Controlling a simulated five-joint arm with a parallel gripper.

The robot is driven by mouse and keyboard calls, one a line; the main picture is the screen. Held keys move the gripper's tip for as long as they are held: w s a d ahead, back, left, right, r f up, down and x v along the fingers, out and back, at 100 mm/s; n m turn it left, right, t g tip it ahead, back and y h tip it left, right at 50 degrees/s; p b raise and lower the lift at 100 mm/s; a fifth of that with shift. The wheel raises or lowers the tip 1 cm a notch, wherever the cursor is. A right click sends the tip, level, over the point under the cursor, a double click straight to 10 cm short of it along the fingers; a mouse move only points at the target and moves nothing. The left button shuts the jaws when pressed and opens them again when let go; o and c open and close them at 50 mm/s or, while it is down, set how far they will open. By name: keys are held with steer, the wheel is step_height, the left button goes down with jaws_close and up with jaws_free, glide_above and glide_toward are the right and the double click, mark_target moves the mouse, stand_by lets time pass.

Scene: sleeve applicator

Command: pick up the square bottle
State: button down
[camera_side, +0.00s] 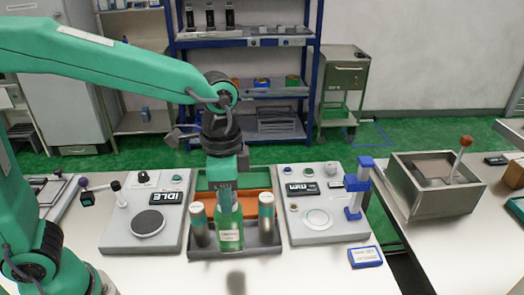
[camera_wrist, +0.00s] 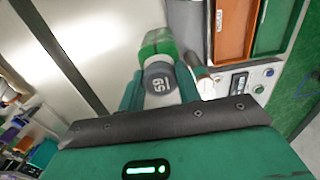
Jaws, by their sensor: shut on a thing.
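The square bottle (camera_side: 229,232) is green with a pale label. My gripper (camera_side: 226,190) is shut on its upper part from above and hides its top in the side view. The bottle hangs upright in front of the tray (camera_side: 253,253), and a dark shadow falls on the table below it. In the wrist view, the bottle's green body (camera_wrist: 158,43) shows beyond a round grey cap marked 59 (camera_wrist: 160,83), between the fingers of my gripper (camera_wrist: 160,97). Two other bottles, a left one (camera_side: 199,227) and a right one (camera_side: 266,215), have pale tops and stand in the tray.
The tray has orange and green compartments behind the bottles. A device with a display reading IDLE (camera_side: 146,224) stands left. Another with a blue post (camera_side: 355,190) stands right, near a blue box (camera_side: 365,257). A metal bin (camera_side: 432,190) is farther right. The table front is clear.

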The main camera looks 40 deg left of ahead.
steer(key=shift+s+d+r, duration=1.4)
steer(key=shift+s+d, duration=0.15)
steer(key=shift+s, duration=0.1)
